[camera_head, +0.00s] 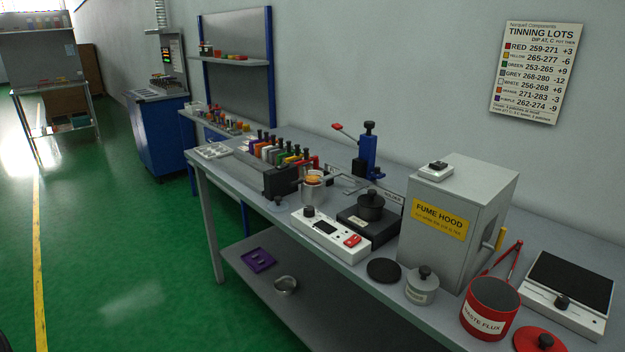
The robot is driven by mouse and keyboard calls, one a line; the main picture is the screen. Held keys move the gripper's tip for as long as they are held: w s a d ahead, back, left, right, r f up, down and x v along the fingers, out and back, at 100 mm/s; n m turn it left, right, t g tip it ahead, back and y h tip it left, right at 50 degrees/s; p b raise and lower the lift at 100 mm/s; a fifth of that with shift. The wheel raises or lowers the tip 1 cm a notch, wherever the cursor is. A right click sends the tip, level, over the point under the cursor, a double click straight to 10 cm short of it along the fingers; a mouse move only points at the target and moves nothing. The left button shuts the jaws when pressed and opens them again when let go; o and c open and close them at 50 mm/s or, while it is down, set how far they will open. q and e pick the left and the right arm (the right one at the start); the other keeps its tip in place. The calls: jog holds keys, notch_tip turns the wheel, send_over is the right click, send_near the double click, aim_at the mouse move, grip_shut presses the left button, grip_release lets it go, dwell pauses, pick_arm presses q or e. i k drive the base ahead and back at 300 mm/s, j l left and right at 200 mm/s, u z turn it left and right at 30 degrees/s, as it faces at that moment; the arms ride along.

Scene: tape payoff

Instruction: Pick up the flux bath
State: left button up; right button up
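No object carries a readable "flux bath" label. A metal cup (312,191) with amber content and a small label stands on the workbench (232,164), beside the rack of coloured spools; it may be the flux bath. A small grey lidded pot (421,290), its label too small to read, stands in front of the fume hood (447,235). A red can (489,310) marked "WASTE FLUX" stands open to its right. Neither of my grippers is in view.
A dark lidded pot (371,208) sits on a black heater behind a white controller (330,236). Red tongs (508,258), a black disc (384,271), a red lid (539,340) and a flat white device (567,294) crowd the right. Green floor (130,255) is clear at left.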

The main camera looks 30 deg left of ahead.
aim_at(307, 181)
jog(key=i+j+z, duration=0.2)
jog(key=j+z, duration=0.2)
jog(key=j, duration=0.7)
jog(key=j+z, duration=0.4)
jog(key=j, duration=0.75)
